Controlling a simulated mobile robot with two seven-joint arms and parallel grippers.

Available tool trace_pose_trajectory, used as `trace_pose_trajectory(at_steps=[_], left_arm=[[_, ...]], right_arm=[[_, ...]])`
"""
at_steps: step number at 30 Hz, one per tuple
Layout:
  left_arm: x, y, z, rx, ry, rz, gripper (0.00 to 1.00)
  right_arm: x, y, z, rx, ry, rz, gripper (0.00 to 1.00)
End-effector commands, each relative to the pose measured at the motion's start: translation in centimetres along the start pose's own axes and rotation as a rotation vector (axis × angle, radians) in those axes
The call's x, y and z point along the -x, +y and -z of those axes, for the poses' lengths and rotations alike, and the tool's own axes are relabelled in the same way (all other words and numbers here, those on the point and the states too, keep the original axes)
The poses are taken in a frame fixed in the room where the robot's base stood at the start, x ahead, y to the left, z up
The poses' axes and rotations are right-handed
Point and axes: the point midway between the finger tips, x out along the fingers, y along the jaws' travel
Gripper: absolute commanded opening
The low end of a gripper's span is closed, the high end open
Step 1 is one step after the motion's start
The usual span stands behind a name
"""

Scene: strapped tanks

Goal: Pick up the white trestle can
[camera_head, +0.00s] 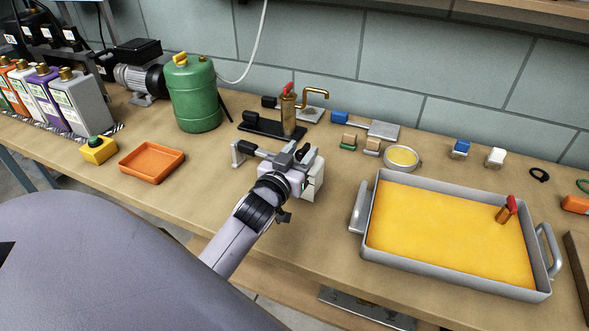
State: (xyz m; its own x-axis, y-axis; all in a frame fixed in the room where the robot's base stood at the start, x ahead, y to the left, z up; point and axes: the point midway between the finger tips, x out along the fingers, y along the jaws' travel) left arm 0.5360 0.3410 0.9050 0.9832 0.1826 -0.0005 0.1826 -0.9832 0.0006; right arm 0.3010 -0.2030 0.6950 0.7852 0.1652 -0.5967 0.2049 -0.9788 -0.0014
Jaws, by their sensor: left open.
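A white can (30,92) with a brass-coloured cap stands upright at the far left of the bench. It is in a close row between an orange can (11,88) and a purple can (46,96), so its sides are partly hidden. A black-and-white striped band runs along the foot of the row. My left gripper (270,153) is over the middle of the bench, well to the right of the cans. Its jaws are open, and I see nothing held between them. My right gripper is not in view.
A grey can (86,105) ends the row. A yellow button box (98,150), an orange tray (152,162), a green canister (194,95) and a motor (143,78) stand between the row and my gripper. A large pan (375,252) of yellow material is at right.

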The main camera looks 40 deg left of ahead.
Motion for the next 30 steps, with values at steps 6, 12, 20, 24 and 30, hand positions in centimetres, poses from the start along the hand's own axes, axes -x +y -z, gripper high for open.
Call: trace_pose_trajectory(at_steps=[6,12,20,24,30], left_arm=[[-1.9,0.1,0.0,-0.001,0.001,-0.001,0.44],[-2.0,0.1,0.0,-0.001,0.000,-0.001,0.44],[-2.0,0.1,0.0,-0.001,0.000,-0.001,0.00],[-2.0,0.1,0.0,-0.001,0.000,-0.001,0.00],[-2.0,0.1,0.0,-0.001,0.000,-0.001,0.00]], right_arm=[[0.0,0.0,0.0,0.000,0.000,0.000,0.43],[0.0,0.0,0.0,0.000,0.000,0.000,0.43],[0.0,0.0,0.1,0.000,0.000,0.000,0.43],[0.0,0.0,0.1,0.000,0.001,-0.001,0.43],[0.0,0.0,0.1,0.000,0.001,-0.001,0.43]])
